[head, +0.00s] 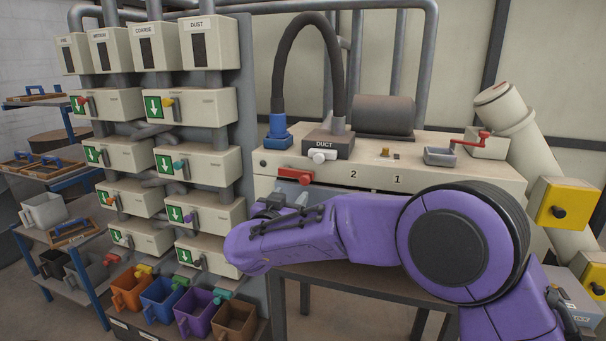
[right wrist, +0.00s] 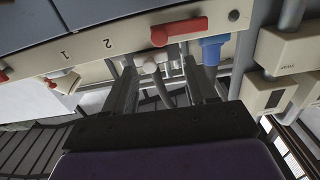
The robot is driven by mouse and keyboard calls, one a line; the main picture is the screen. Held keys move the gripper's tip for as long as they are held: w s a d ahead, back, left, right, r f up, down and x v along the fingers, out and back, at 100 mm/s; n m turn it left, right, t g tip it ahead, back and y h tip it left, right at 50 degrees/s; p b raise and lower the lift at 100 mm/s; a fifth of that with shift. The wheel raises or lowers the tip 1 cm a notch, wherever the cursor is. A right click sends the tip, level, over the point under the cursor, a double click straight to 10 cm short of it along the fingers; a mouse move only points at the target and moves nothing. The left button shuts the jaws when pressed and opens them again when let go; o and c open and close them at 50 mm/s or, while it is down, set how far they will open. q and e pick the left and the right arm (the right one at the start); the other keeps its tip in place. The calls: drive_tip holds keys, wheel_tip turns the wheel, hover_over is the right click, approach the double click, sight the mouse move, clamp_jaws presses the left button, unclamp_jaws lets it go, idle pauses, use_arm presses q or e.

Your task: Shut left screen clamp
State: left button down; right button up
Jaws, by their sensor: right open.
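A red lever handle (head: 296,175), likely the left screen clamp, sits at the left end of the sifter's front face, left of the number 2. It lies roughly level. It also shows in the right wrist view (right wrist: 179,32), beyond my fingers. My right gripper (head: 274,204) is just below and left of it in the head view, partly hidden by my purple forearm. In the right wrist view its two fingers (right wrist: 163,80) are apart with nothing held between them. I see no contact with the handle. My left gripper is not in view.
A white-handled duct block (head: 325,146) and a blue hose coupling (head: 278,134) stand on the sifter top (head: 440,165). A red crank (head: 470,143) is at right. The dispenser rack (head: 205,160) stands close on the left, with coloured bins (head: 196,318) below.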

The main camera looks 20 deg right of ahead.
sight(304, 180)
drive_tip(key=p+x, duration=0.3)
drive_tip(key=x, duration=0.7)
drive_tip(key=shift+w+d+f, duration=0.15)
drive_tip(key=shift+w+d, duration=0.05)
drive_tip(key=shift+d, duration=0.05)
clamp_jaws()
